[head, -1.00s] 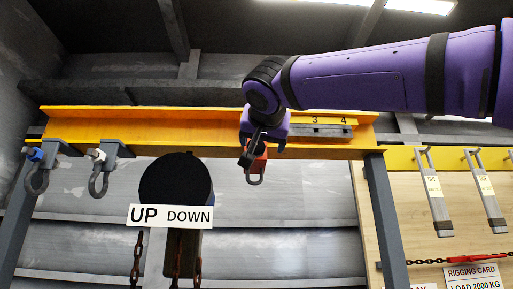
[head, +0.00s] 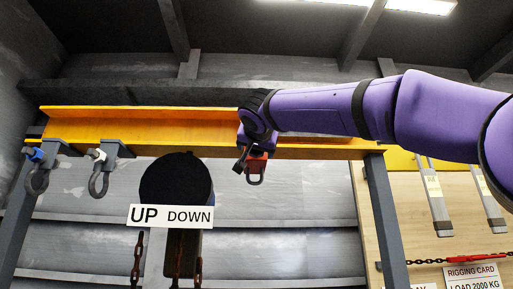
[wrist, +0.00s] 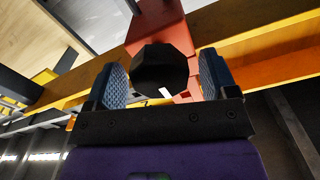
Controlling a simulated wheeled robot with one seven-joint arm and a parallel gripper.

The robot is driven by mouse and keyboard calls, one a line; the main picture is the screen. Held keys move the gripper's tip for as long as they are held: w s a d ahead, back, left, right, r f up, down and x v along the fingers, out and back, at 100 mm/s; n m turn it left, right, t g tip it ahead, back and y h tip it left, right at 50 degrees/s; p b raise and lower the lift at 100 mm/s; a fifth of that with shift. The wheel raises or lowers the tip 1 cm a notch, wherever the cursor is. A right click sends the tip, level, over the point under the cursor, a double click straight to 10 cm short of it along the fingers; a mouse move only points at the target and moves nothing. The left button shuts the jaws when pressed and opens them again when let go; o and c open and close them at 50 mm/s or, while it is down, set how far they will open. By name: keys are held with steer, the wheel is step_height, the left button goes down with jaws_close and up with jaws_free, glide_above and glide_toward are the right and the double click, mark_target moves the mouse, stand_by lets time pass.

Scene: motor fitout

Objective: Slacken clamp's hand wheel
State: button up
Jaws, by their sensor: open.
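The red clamp (head: 258,161) hangs on the yellow beam, with a grey shackle (head: 255,178) below it. In the wrist view the clamp's red body (wrist: 158,24) stands behind its black, many-sided hand wheel (wrist: 160,68). My gripper (wrist: 163,80) is open, with one blue ribbed pad on each side of the wheel. A gap shows beside the left pad; the right pad is close to the wheel, and I cannot tell whether it touches. In the head view my gripper (head: 243,158) is at the clamp's left side and the wheel cannot be made out.
The yellow beam (head: 175,128) runs across the view on grey posts. A blue-knobbed clamp (head: 38,156) and a white-knobbed clamp (head: 100,156) hang at its left. A black hoist body (head: 175,183) with an UP DOWN sign (head: 170,216) and chains hangs below. A wooden board (head: 370,215) stands right.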

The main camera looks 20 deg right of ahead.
steer(key=shift+w, duration=0.1)
steer(key=c, duration=0.9)
